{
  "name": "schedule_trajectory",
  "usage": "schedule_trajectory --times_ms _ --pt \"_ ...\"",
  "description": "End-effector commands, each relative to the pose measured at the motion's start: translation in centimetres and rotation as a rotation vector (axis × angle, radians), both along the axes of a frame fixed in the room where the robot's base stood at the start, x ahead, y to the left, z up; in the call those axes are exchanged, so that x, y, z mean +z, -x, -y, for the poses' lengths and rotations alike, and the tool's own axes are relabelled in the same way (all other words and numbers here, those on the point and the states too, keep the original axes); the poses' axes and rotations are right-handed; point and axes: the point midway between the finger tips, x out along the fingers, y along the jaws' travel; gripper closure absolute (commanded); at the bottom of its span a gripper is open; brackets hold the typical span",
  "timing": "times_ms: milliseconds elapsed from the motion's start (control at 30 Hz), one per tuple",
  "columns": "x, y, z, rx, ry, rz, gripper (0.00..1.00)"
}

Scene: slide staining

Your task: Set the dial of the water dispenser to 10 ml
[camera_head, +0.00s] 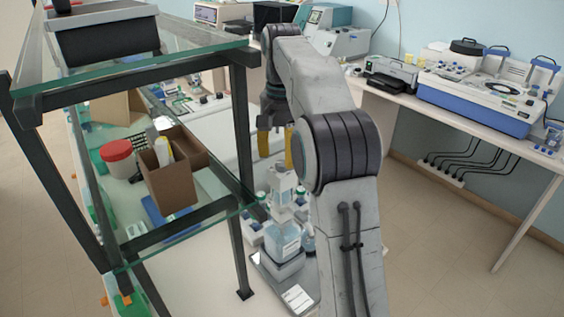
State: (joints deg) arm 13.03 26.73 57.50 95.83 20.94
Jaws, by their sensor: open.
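The water dispenser (284,238) is a clear bottle with a pale dispenser head on top. It stands upright on a grey base on the lower bench, right of the shelf frame. Its dial and any marks on it are too small to make out. My gripper (276,155) points down above the dispenser head, with its two yellow fingers apart and nothing seen between them. My own arm hides part of the right finger and the area right of the dispenser. I cannot tell the exact height gap between fingertips and head.
A black-framed glass shelf (140,68) stands close on the left, its post beside my gripper. It holds a brown cardboard box (170,186) and a red-lidded jar (118,160). Small bottles crowd the dispenser. A blue-white machine (475,100) sits on the right bench. The floor at right is clear.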

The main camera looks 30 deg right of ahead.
Motion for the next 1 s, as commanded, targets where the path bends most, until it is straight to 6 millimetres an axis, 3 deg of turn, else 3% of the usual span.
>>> schedule_trajectory --times_ms 333,833,1000 --pt "-2.3 0.0 0.0 0.000 0.000 0.000 0.46" --pt "-2.7 0.0 0.0 0.000 0.001 0.001 0.45" --pt "-2.7 0.0 0.0 0.000 0.001 0.001 0.60"
